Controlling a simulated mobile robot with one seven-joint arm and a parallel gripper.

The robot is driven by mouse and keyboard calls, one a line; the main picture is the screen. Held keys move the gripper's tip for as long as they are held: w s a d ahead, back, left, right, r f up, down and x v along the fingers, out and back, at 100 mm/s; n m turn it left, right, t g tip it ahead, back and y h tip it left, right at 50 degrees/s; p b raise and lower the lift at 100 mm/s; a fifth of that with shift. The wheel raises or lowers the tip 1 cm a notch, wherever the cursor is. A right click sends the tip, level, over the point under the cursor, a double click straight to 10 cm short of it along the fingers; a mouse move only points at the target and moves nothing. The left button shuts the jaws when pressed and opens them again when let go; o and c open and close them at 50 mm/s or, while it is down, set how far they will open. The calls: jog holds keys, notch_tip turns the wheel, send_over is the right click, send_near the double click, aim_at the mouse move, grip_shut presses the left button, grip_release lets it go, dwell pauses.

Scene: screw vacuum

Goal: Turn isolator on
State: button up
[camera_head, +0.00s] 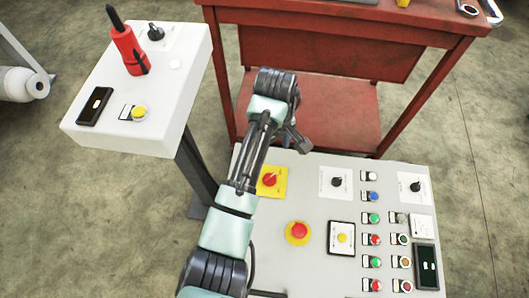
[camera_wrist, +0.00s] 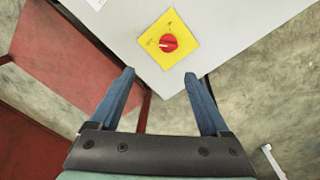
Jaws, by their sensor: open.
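The isolator is a red rotary knob (camera_head: 269,180) on a yellow square plate (camera_head: 276,191) at the upper left corner of the grey control panel (camera_head: 318,213). In the wrist view the red knob (camera_wrist: 168,43) sits on its yellow plate (camera_wrist: 176,60), above and between my fingertips. A white mark lies on the knob's left side, and small lettering on the plate is too small to read. My gripper (camera_wrist: 158,75) is open and empty, apart from the knob. In the head view my gripper (camera_head: 303,140) is near the panel's upper left edge, partly hidden by my arm.
The panel also carries a red emergency button (camera_head: 299,231) on a yellow disc, black rotary switches (camera_head: 337,182) and several coloured buttons. A white pedestal box (camera_head: 190,62) with a red-and-black tool (camera_head: 129,50) stands left. A red workbench (camera_head: 322,16) stands behind.

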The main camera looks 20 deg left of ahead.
aim_at(269, 176)
jog(key=shift+g, duration=0.3)
jog(key=f+b, duration=0.2)
jog(key=f, duration=0.2)
jog(key=f+b, duration=0.2)
jog(key=f, duration=0.3)
jog(key=s+f+b, duration=0.1)
jog(key=f, duration=0.3)
jog(key=shift+a+f+b, duration=0.15)
jog(key=shift+f+b, duration=0.15)
jog(key=shift+b, duration=0.1)
jog(key=shift+c, duration=0.2)
grip_shut()
